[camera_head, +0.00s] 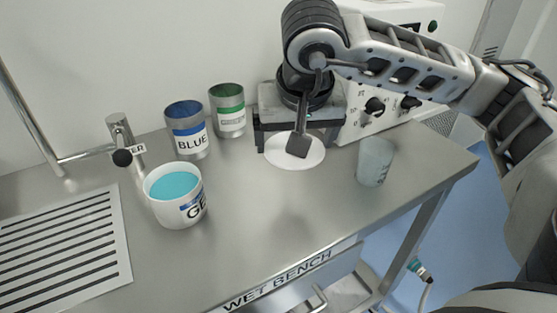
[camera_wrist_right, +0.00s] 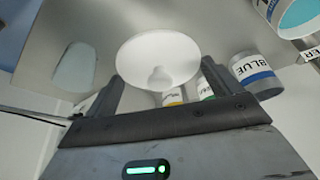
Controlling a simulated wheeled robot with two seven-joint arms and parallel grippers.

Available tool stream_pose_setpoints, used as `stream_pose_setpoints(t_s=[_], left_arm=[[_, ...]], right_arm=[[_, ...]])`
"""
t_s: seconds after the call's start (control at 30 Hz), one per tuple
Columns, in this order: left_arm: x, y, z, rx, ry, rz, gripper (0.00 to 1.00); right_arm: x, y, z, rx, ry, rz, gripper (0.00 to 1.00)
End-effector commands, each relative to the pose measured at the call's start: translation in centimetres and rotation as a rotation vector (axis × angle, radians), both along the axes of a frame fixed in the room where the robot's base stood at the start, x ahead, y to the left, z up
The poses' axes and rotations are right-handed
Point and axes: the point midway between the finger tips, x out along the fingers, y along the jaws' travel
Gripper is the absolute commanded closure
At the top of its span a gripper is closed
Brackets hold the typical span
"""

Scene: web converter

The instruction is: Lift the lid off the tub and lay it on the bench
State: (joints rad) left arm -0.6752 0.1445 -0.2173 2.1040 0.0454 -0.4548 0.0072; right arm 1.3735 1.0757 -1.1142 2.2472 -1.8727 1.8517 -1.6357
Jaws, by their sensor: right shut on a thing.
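The white tub (camera_head: 178,203) stands open on the bench (camera_head: 265,220) at left centre, with bright blue-green contents and a label partly reading "GE". Part of it shows at the top right of the wrist view (camera_wrist_right: 305,18). The lid (camera_head: 283,160) is a round white disc with a small knob, well to the right of the tub. The wrist view also shows the lid (camera_wrist_right: 150,48). My left gripper is out of view.
A blue-labelled can (camera_head: 187,130) and a green-labelled can (camera_head: 228,112) stand left of the gripper. A translucent cup (camera_head: 375,162) stands to its right. A white control box (camera_head: 375,118) is behind. A tap (camera_head: 120,140) and slotted drain (camera_head: 65,240) are left. The front middle is clear.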

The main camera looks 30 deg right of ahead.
Motion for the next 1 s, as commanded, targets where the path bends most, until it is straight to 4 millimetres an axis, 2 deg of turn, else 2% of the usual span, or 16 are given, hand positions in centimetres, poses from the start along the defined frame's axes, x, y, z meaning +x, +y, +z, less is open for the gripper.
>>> stream_pose_setpoints(t_s=[0.07,0.1,0.33,0.53,0.73,1.0], left_arm=[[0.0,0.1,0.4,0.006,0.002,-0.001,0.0],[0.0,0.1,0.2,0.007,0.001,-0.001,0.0],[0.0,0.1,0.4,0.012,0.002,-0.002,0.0],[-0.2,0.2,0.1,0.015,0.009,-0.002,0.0],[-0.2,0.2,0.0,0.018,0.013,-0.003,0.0],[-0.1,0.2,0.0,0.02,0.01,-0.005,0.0]], right_arm=[[1.8,-0.9,-0.8,-0.001,0.005,-0.004,0.37],[2.3,-1.1,-1.9,0.0,0.008,-0.002,0.37],[4.8,-2.1,-5.1,0.0,0.001,0.001,0.37],[5.8,-2.6,-6.5,0.0,0.003,0.001,0.37],[5.9,-2.6,-9.3,0.0,0.002,0.004,0.37],[6.0,-2.6,-9.7,-0.001,-0.001,0.003,0.37]])
